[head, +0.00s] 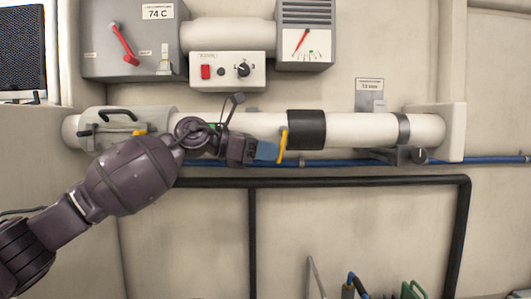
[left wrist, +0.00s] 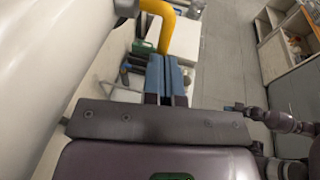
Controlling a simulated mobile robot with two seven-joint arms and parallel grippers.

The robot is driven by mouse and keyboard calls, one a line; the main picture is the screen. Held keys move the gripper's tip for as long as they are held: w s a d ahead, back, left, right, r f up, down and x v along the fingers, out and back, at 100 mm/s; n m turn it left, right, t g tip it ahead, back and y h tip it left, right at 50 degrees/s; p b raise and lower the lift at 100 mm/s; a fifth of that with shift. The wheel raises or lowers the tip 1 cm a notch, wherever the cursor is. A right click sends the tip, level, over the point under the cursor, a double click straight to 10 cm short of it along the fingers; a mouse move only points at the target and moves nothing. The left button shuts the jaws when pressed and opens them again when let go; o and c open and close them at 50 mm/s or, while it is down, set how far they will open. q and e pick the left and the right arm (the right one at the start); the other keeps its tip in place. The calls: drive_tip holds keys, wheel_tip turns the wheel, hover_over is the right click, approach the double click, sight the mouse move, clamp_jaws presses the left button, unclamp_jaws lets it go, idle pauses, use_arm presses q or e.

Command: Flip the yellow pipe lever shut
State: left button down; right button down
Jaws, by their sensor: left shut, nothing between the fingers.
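The yellow pipe lever (head: 282,146) hangs down across the front of the white pipe (head: 355,130), just left of a black band. In the left wrist view the lever (left wrist: 166,28) is a bent yellow bar at the top, beyond the fingertips. My left gripper (head: 266,151) is shut and empty, its blue fingers close to the left side of the lever. In the left wrist view the fingers (left wrist: 167,74) lie side by side, pointing up at the lever's lower part. I cannot tell whether they touch it. My right gripper is not in the head view.
A control box (head: 228,71) and a gauge (head: 304,42) hang above the pipe. A blue hose (head: 330,162) and a black rail (head: 350,182) run below it. A pipe clamp (head: 403,128) is further right. The wall below the rail is mostly clear.

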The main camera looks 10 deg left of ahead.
use_arm(q)
drive_tip(key=shift+d+f+h, duration=0.1)
drive_tip(key=shift+h, duration=0.2)
idle(0.4)
drive_tip(key=f+v, duration=0.1)
drive_tip(key=v, duration=0.6)
drive_tip(key=shift+a+r, duration=0.25)
drive_tip(key=shift+r, duration=0.15)
drive_tip(key=shift+s, duration=0.1)
